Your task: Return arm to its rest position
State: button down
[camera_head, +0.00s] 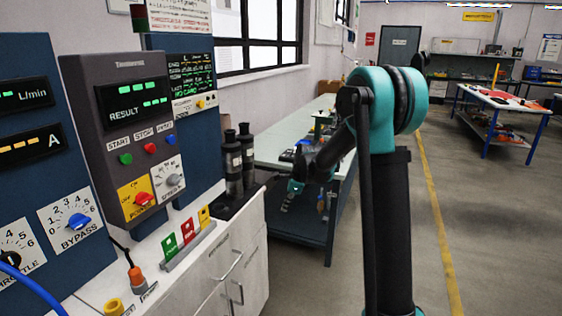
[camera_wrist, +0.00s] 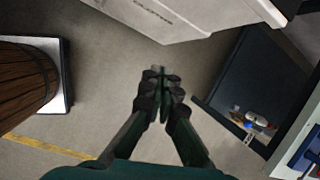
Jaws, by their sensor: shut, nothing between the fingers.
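My arm stands at the right of the middle in the head view, a black column with a teal elbow bent at the top. Its forearm reaches down and left in front of the workbench. My gripper (camera_head: 287,200) hangs at the forearm's end, beside the bench and over the floor. In the wrist view my gripper (camera_wrist: 160,80) is shut, its dark fingertips together, with nothing held. Only floor shows behind the fingertips there.
A control console (camera_head: 135,130) with buttons stands at the left on a white cabinet (camera_head: 225,280). Two black cylinders (camera_head: 238,165) stand near its end. A long workbench (camera_head: 275,145) lies behind my forearm. The floor (camera_head: 490,230) at the right is clear. A wooden barrel (camera_wrist: 25,80) shows in the wrist view.

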jog(key=s+d+f+n+h, duration=0.1)
jog(key=s+d+n, duration=0.5)
jog(key=s, duration=0.5)
jog(key=s+d+f+n+t+h, duration=0.1)
jog(key=s+d+n, duration=0.5)
jog(key=s, duration=0.5)
jog(key=s+d+f+n+t+h, duration=0.1)
jog(key=s+d+n, duration=0.5)
jog(key=s, duration=0.4)
jog(key=shift+s+d+n, duration=0.15)
jog(key=shift+s+n, duration=0.25)
jog(key=shift+n, duration=0.1)
jog(key=shift+f, duration=0.1)
